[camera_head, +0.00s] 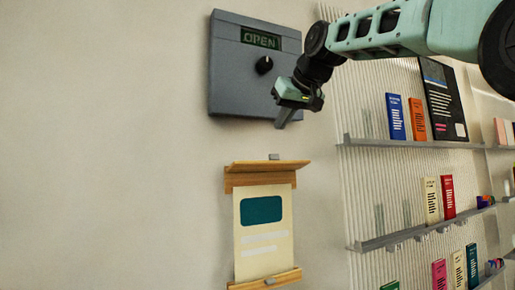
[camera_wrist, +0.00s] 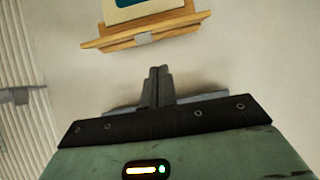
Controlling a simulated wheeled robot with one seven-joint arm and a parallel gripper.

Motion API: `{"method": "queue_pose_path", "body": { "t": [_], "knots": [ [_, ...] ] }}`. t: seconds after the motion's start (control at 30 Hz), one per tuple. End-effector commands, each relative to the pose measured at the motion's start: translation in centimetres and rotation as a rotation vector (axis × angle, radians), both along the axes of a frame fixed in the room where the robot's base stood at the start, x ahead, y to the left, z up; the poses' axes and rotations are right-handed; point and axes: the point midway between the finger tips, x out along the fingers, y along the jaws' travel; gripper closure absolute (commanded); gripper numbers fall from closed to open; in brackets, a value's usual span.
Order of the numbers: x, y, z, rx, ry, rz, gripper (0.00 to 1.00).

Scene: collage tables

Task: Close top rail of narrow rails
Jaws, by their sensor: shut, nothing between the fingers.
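A cream poster (camera_head: 264,238) with a teal block hangs on the wall between two narrow wooden rails. The top rail (camera_head: 258,178) has a front flap that sticks out from the wall, with a small grey clip (camera_head: 274,156) at its upper edge. The bottom rail (camera_head: 266,280) also has a grey clip. In the wrist view the top rail (camera_wrist: 145,37) and clip show at the top, with the poster (camera_wrist: 146,8) beyond. My gripper (camera_head: 281,123) is shut and empty, above the top rail and apart from it. Its closed fingers also show in the wrist view (camera_wrist: 157,71).
A grey wall box (camera_head: 232,70) with an "OPEN" display and black knob is behind and beside my gripper. Shelves (camera_head: 405,143) with several books stand out from a ribbed panel at right. The wall left of the poster is clear.

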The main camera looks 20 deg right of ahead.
Motion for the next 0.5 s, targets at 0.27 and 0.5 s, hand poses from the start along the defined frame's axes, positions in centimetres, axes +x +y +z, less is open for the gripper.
{"method": "queue_pose_path", "body": {
  "t": [0.27,0.5],
  "knots": [
    [0.2,-3.3,3.4,-0.017,-0.066,-0.058,1.00],
    [3.4,-3.2,1.2,-0.016,-0.062,-0.055,1.00]
  ]
}}
